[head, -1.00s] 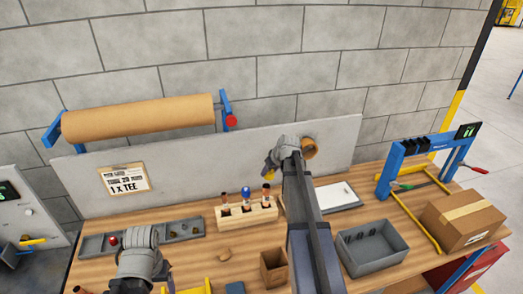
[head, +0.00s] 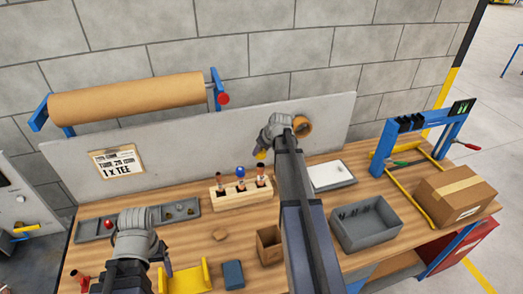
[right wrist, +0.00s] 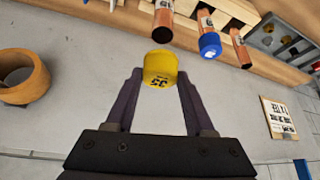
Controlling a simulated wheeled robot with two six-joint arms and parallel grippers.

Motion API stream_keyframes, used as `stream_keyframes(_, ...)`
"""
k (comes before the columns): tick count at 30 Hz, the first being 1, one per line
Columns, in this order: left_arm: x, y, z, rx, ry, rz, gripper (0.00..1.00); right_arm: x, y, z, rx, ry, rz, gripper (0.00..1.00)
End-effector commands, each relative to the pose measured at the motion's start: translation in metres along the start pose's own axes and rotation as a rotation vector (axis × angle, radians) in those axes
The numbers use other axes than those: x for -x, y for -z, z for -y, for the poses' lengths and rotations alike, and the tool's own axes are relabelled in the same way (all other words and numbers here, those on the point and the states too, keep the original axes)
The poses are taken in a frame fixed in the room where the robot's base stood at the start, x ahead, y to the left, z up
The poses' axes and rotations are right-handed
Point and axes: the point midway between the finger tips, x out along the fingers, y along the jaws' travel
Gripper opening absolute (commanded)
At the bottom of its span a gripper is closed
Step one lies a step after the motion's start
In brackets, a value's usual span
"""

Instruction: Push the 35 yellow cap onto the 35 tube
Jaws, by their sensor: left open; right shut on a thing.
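My right gripper (right wrist: 158,85) is shut on a yellow cap (right wrist: 160,70) marked 35. In the head view the cap (head: 261,156) hangs just above the rightmost tube in the wooden block (head: 232,203). This copper tube (head: 261,181) stands upright and uncapped; in the right wrist view, which looks inverted, its end (right wrist: 162,30) is close to the cap, with a gap in the picture. Tube size labels are too small to read. A middle tube wears a blue cap (head: 240,172). My left gripper (head: 168,268) is open at lower left, its fingers partly hidden.
A grey parts tray (head: 186,209) lies behind my left arm. A yellow holder (head: 187,279), a blue block (head: 232,273) and a wooden box (head: 268,246) stand in front of the tube block. A grey bin (head: 365,232) and a carton (head: 455,193) are at right.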

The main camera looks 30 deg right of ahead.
Motion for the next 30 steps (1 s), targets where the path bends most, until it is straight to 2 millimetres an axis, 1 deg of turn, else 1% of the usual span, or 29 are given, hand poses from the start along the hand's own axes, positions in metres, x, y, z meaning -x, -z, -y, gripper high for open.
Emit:
stream_keyframes(1, -0.009, 0.001, -0.001, 0.001, 0.000, 0.000, 0.79, -0.008, -0.005, 0.000, 0.000, 0.000, 0.000, 0.03)
stream_keyframes(3, -0.016, 0.001, -0.002, 0.001, 0.000, -0.001, 0.79, -0.014, -0.008, 0.000, 0.000, 0.000, 0.000, 0.03)
stream_keyframes(9, -0.033, 0.002, -0.003, 0.003, 0.000, -0.002, 0.79, -0.029, -0.017, 0.000, 0.000, 0.000, 0.000, 0.03)
stream_keyframes(12, -0.037, 0.003, -0.004, 0.003, 0.000, -0.002, 0.79, -0.033, -0.019, 0.000, 0.000, 0.000, 0.000, 0.03)
stream_keyframes(30, -0.038, 0.003, -0.004, 0.004, 0.000, -0.002, 0.79, -0.033, -0.019, 0.000, 0.000, 0.000, 0.000, 0.03)
